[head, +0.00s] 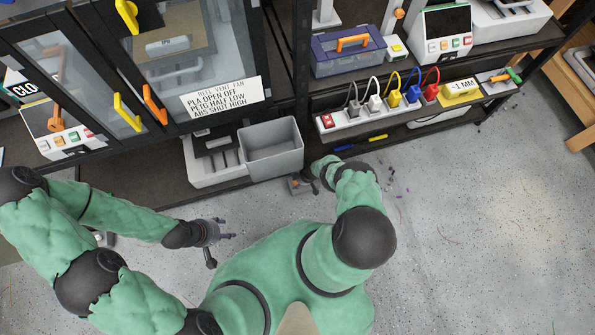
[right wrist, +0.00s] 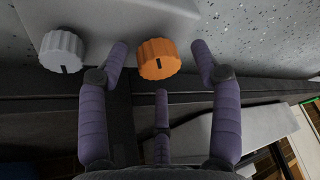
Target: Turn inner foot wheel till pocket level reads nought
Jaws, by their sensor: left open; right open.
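An orange ridged foot wheel (right wrist: 157,59) with a dark slot mark sits on a pale grey block (right wrist: 110,20) in the right wrist view. A grey ridged wheel (right wrist: 63,51) is to its left on the same block. My right gripper (head: 303,181) is open, its fingers on either side of the orange wheel, with gaps visible. In the head view the wheels are mostly hidden by it. A yellow level display (head: 462,88) on the lower shelf reads "-1 MM". My left gripper (head: 222,236) is open and empty above the floor at left.
A grey bin (head: 271,148) stands left of my right gripper. A power strip (head: 378,118) with coloured plugs lies along the shelf edge. Printer cabinets with a vent sign (head: 221,98) stand at upper left. The speckled floor (head: 480,220) at right is clear except for scraps.

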